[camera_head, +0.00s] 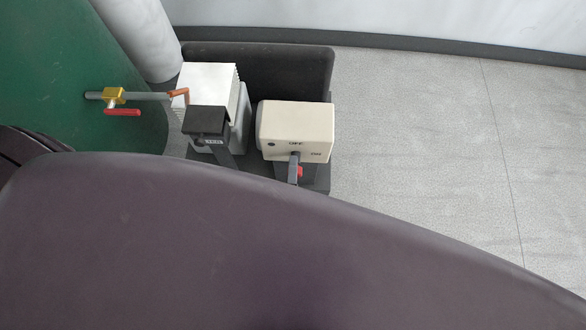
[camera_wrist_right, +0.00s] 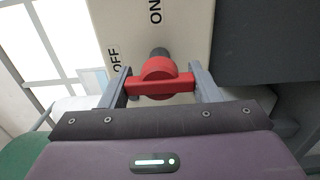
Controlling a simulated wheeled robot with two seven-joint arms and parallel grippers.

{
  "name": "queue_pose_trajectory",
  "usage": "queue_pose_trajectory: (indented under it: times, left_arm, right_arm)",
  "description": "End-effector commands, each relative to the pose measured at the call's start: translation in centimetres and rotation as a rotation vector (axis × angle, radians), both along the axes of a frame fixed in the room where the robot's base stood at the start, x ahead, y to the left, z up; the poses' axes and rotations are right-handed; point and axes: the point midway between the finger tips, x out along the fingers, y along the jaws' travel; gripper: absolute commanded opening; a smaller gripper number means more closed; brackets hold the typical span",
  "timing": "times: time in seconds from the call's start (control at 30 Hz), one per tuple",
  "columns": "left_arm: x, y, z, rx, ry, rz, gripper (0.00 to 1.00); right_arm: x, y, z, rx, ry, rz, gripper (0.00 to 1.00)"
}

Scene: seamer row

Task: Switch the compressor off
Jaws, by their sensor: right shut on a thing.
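The compressor's cream switch box (camera_head: 296,119) stands right of its white finned block (camera_head: 207,78). OFF and ON are printed on its face. Both words also show on the cream face (camera_wrist_right: 185,30) in the wrist view. The red rotary handle (camera_wrist_right: 160,78) sits on that face, its bar lying across the picture. My right gripper (camera_wrist_right: 162,86) is shut on this bar, one finger at each end. In the head view my right gripper (camera_head: 295,168) is partly seen at the box's front, with a bit of red beside it. Which word the handle points to is unclear. My left gripper is not in view.
A green tank (camera_head: 60,60) stands at the left, with a brass valve (camera_head: 114,95) and red lever (camera_head: 122,112) on a pipe. A black box (camera_head: 206,121) stands left of the switch box. A dark panel (camera_head: 290,70) is behind. Open grey floor (camera_head: 420,150) lies right.

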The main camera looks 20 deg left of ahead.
Motion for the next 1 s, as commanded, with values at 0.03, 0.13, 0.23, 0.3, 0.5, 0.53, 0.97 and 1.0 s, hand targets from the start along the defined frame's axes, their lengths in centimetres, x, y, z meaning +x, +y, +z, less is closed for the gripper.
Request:
queue_pose_trajectory:
  times: [0.03, 0.13, 0.23, 0.3, 0.5, 0.53, 0.97, 1.0]
  left_arm:
    - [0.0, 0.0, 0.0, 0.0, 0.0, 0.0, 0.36]
    - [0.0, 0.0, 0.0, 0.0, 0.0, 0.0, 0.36]
    - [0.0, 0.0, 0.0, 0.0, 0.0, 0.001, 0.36]
    - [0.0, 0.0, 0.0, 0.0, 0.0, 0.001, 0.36]
    - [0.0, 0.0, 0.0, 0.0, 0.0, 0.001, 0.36]
    - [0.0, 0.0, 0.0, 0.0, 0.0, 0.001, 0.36]
    - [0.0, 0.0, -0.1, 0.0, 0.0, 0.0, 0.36]
    - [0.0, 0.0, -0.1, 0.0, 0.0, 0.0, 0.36]
  right_arm:
    - [-0.1, -0.1, -0.1, -0.008, 0.001, 0.0, 0.34]
    - [-0.1, -0.1, -0.1, -0.011, 0.0, 0.0, 0.34]
    - [-0.1, -0.1, -0.1, -0.011, 0.0, 0.0, 0.34]
    - [-0.1, -0.1, -0.1, -0.012, 0.0, 0.0, 0.34]
    - [0.0, -0.1, -0.1, -0.011, 0.0, 0.0, 0.67]
    - [-0.1, -0.1, -0.1, -0.011, 0.0, 0.0, 0.71]
    - [-0.8, -0.2, -0.2, -0.009, 0.001, 0.001, 0.78]
    - [-1.3, -0.4, -0.2, -0.009, 0.0, 0.001, 0.78]
